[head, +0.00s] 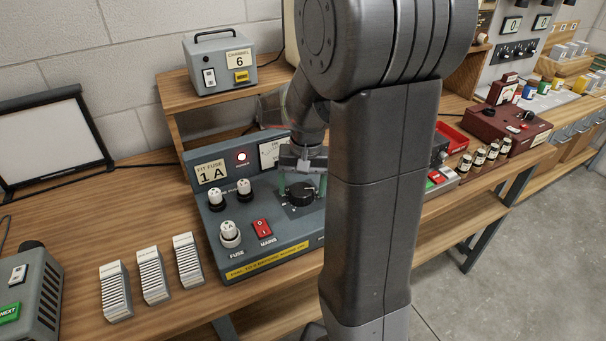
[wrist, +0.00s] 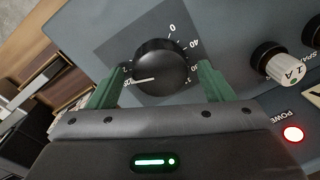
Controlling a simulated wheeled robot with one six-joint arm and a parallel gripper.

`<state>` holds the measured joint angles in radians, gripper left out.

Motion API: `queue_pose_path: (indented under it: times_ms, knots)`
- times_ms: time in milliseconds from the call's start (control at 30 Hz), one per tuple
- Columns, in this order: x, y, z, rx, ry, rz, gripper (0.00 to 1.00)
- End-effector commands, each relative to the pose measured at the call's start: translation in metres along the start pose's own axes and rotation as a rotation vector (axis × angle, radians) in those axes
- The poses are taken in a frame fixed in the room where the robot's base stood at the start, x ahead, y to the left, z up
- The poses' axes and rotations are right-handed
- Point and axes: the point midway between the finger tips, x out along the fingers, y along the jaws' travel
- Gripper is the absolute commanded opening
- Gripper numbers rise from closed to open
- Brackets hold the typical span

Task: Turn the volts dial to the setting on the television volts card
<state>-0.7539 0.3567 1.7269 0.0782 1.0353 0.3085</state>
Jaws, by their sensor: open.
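The black round dial (head: 301,195) sits on the sloping grey bench unit (head: 215,225). In the wrist view the dial (wrist: 163,62) has a white pointer line aimed left, towards partly hidden scale marks; 0 and 40 are readable at upper right. My gripper (head: 303,184) is open, its green fingers on either side of the dial. In the wrist view my gripper (wrist: 160,75) straddles the dial; I cannot tell whether the fingers touch it. I cannot make out a television volts card; my arm hides part of the bench.
The unit carries a FIT FUSE 1 A card (head: 211,173), a lit red lamp (head: 241,156), white-topped fuse holders (head: 230,234) and a red mains switch (head: 263,229). White ribbed blocks (head: 153,277) stand at left.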

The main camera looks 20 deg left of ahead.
Motion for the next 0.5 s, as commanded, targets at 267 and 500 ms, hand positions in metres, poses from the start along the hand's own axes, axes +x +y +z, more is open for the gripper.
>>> queue_pose_path:
  times_ms: [267,500]
  knots:
    - [-0.048,0.000,-0.001,0.000,0.007,-0.002,0.74]
    - [-0.102,0.000,-0.001,0.000,0.006,-0.002,0.74]
